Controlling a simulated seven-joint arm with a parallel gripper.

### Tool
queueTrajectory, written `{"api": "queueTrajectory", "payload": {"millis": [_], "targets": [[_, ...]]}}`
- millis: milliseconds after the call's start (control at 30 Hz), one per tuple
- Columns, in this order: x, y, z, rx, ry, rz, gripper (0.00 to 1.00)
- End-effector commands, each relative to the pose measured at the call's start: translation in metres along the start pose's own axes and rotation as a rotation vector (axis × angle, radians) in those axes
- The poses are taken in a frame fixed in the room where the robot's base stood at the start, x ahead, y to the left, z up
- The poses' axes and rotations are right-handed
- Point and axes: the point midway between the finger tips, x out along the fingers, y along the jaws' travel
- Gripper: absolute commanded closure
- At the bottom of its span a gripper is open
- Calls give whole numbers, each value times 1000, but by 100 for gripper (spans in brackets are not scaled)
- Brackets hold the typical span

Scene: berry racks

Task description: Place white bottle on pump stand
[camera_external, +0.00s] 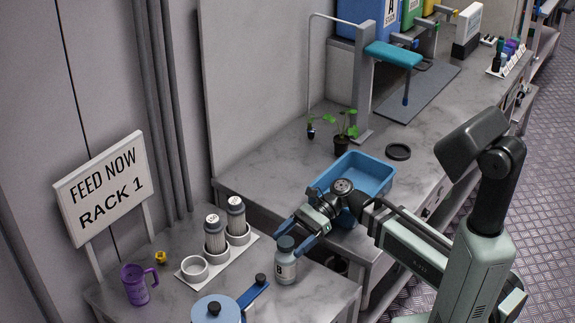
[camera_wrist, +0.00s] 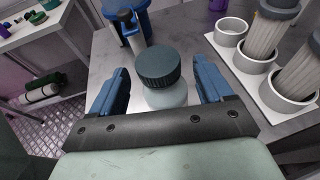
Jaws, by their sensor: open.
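The white bottle (camera_external: 286,267), with a dark cap and a "B" label, stands upright on the near table. In the wrist view the bottle (camera_wrist: 165,92) shows between the two blue fingers. My gripper (camera_external: 294,236) is open, its fingers at about cap height and apart from the bottle in the wrist view (camera_wrist: 160,95). No stand is labelled as a pump stand. A grey stand with a teal top (camera_external: 393,54) rises on the far counter, and a white rack with round holders (camera_external: 218,257) is on the near table; I cannot tell which is meant.
Two ribbed canisters (camera_external: 214,234) fill rack holders; the front holder (camera_external: 194,268) is empty. A blue tray (camera_external: 367,169) and potted plant (camera_external: 341,145) stand on the counter.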

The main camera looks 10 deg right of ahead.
Motion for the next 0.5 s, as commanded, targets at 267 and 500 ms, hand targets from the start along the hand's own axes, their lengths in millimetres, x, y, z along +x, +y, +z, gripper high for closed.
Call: {"api": "queueTrajectory", "payload": {"millis": [267, 500], "targets": [[32, 1, 0, 1, 0, 3, 21], [42, 0, 0, 0, 0, 1, 21]]}}
